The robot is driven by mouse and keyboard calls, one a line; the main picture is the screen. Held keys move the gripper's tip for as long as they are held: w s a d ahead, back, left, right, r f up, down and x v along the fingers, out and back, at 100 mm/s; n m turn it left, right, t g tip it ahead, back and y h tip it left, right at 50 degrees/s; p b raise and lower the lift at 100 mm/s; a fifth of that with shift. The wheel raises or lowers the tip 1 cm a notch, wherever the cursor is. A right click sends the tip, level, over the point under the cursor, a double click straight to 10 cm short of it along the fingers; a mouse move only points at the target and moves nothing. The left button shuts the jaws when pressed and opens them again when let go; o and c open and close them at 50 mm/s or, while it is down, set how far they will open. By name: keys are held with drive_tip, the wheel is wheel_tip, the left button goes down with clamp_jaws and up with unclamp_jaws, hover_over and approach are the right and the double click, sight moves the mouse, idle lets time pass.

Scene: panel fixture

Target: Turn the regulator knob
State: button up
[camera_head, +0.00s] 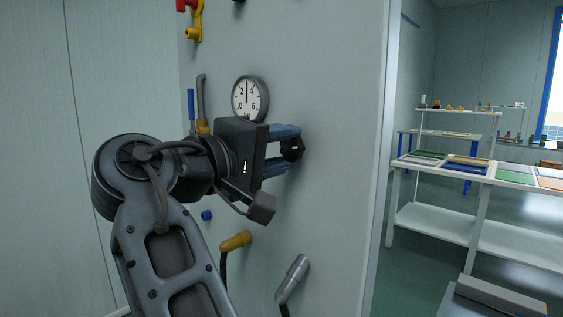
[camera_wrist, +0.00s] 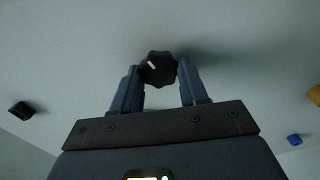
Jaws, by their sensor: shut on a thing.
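The regulator knob is black with a scalloped edge and a white mark; it shows in the wrist view (camera_wrist: 158,68) and, partly hidden by the fingers, in the head view (camera_head: 291,149). It sits on the grey-green panel (camera_head: 335,90). My gripper (camera_head: 292,147) has its two blue fingers on either side of the knob and is shut on it. The fingertips also show at the knob's sides in the wrist view (camera_wrist: 158,74). In the wrist view the white mark lies a little up and left of the knob's middle.
A round white gauge (camera_head: 250,98) is on the panel just above my gripper. A yellow-handled part (camera_head: 236,241) and a grey cylindrical handle (camera_head: 293,278) are below. A blue button (camera_head: 206,215) is at lower left. White shelves (camera_head: 450,225) stand beyond the panel's right edge.

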drive_tip(key=m+b, duration=0.1)
drive_tip(key=m, duration=0.1)
drive_tip(key=m+b, duration=0.3)
drive_tip(key=shift+f+m, duration=0.25)
drive_tip(key=shift+m, duration=0.05)
drive_tip(key=m+b, duration=0.4)
drive_tip(key=m, duration=0.1)
drive_tip(key=shift+s+d, duration=0.1)
drive_tip(key=shift+d, duration=0.05)
drive_tip(key=m+b, duration=0.4)
drive_tip(key=m, duration=0.1)
drive_tip(key=shift+s+m, duration=0.1)
drive_tip(key=shift+m, duration=0.3)
drive_tip(key=shift+d+r+m+b, duration=0.1)
drive_tip(key=shift+r+m+b, duration=0.05)
drive_tip(key=shift+m+b, duration=1.85)
drive_tip(key=shift+m+p, duration=0.3)
drive_tip(key=shift+m, duration=0.2)
drive_tip(key=o, duration=1.1)
drive_tip(key=shift+r, duration=0.2)
drive_tip(key=shift+c, duration=0.2)
